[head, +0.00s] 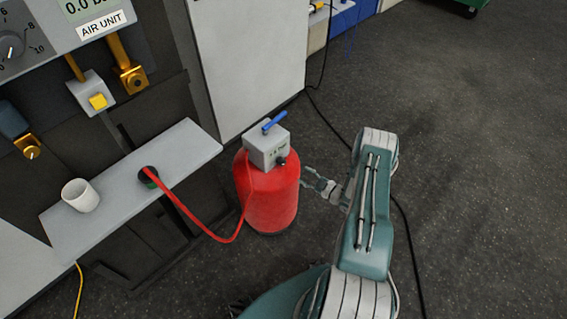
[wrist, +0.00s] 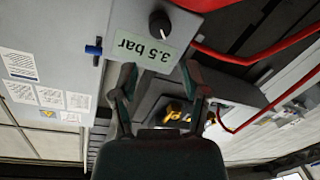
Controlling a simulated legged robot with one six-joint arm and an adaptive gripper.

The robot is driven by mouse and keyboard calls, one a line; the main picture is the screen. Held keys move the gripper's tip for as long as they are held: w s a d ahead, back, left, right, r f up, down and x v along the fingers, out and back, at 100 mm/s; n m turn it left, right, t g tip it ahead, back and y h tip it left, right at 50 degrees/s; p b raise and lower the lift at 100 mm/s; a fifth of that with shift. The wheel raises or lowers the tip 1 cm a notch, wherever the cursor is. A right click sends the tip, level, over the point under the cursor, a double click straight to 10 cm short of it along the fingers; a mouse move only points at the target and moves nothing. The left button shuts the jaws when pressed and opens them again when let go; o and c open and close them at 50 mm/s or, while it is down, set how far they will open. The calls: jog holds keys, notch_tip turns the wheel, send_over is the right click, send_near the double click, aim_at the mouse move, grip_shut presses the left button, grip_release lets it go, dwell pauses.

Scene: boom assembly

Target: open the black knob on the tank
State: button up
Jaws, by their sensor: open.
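The red tank (head: 268,200) stands on the floor with a grey box (head: 262,145) on top. The black knob (head: 281,161) sits on the side of that box facing my arm. In the wrist view the knob (wrist: 160,24) shows beside a "3.5 bar" display (wrist: 146,49). A blue handle (head: 274,122) is on top of the box; its end also shows in the wrist view (wrist: 93,50). My gripper (head: 308,173) is open and empty, just right of the tank and apart from the knob. In the wrist view its two fingers (wrist: 159,72) point toward the box, with the knob beyond their tips.
A red hose (head: 203,226) runs from the tank to a green-and-black fitting (head: 149,176) on a grey shelf (head: 118,203), where a white cup (head: 80,195) stands. The air unit (head: 45,45) is at upper left. Black cables lie on the floor. The floor to the right is clear.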

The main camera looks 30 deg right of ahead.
aim_at(284, 164)
jog(key=w+a+n, duration=0.1)
jog(key=w, duration=0.2)
jog(key=w+a+n, duration=0.1)
jog(key=w+a, duration=0.1)
jog(key=w, duration=0.1)
jog(key=w+a+n+t, duration=0.1)
jog(key=w, duration=0.2)
jog(key=shift+w+a+f+h, duration=0.3)
jog(key=shift+w+f+h, duration=0.05)
jog(key=shift+h, duration=0.05)
grip_shut()
